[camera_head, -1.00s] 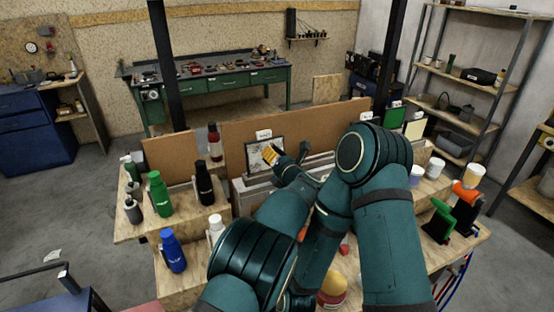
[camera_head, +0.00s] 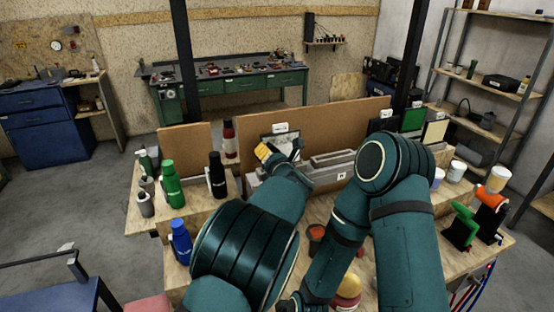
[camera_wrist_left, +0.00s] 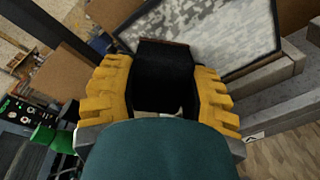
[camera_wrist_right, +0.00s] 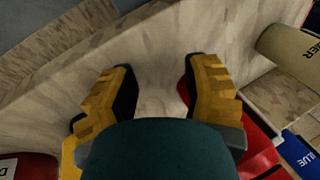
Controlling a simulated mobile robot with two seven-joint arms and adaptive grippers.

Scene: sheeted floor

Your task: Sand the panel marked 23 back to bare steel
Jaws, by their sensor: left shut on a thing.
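A framed panel with a mottled grey face (camera_head: 285,143) leans on the brown backboard under a small white tag too small to read. In the left wrist view its speckled face (camera_wrist_left: 225,32) has darker blotches at the left. My left gripper (camera_head: 266,152) is at the panel's lower left. It is shut on a black block (camera_wrist_left: 163,75), which lies close to the panel's lower edge; I cannot tell whether they touch. My right gripper (camera_wrist_right: 160,95) is open and empty over bare wood, beside red objects. My arm hides it in the head view.
Green (camera_head: 172,185), black (camera_head: 217,175), blue (camera_head: 180,242) and red (camera_head: 229,138) bottles stand left. Grey blocks (camera_head: 335,165) lie right of the panel. Dark, green (camera_head: 412,119) and cream (camera_head: 435,132) panels stand farther right. Cups and an orange-and-black tool (camera_head: 490,205) are at the right edge.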

